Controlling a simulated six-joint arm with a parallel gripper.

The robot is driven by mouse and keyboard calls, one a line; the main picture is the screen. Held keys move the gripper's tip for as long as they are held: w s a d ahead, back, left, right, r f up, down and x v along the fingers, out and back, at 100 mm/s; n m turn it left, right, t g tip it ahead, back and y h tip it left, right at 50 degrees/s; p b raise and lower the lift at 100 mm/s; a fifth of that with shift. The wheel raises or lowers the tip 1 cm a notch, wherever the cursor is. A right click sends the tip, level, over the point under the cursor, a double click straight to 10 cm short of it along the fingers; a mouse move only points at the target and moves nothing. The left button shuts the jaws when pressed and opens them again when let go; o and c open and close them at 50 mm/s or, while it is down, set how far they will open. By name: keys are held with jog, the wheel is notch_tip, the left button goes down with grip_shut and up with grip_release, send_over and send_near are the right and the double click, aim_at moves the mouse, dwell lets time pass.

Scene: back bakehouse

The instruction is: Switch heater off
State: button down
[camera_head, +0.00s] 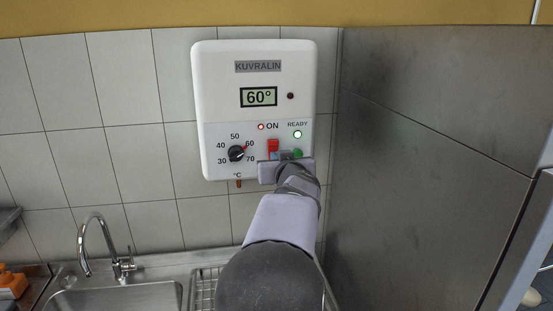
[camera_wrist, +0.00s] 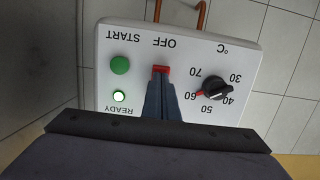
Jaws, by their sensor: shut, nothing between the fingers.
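The heater (camera_head: 218,75) is a white box on the tiled wall; its display (camera_head: 258,97) reads 60°. The red lamp beside "ON" (camera_head: 261,127) and the green READY lamp (camera_head: 297,134) look lit. In the wrist view the panel is upside down, with the red switch (camera_wrist: 160,69) beside the OFF label. My gripper (camera_head: 284,156) is shut and empty, its fingertips (camera_wrist: 160,84) right at the switch and partly hiding it. I cannot tell whether they touch.
A dial (camera_head: 236,153) marked 30 to 70 is left of the switch, its pointer near 60. A green START button (camera_wrist: 120,65) is on the other side. A tap (camera_head: 90,240) and sink (camera_head: 125,298) are below left; a metal panel (camera_head: 420,160) stands close on the right.

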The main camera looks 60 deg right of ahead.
jog(key=shift+f, duration=0.15)
jog(key=b, duration=0.3)
jog(key=shift+w+d+t+h+b, duration=0.2)
jog(key=shift+t+h+b, duration=0.1)
jog(key=shift+b, duration=0.05)
jog(key=shift+s+a+f, duration=0.1)
jog(key=s+a+f+b, duration=0.2)
jog(key=s+a, duration=0.7)
jog(key=shift+s+a+f, duration=0.25)
jog(key=shift+s+a, duration=0.05)
dwell(0.5)
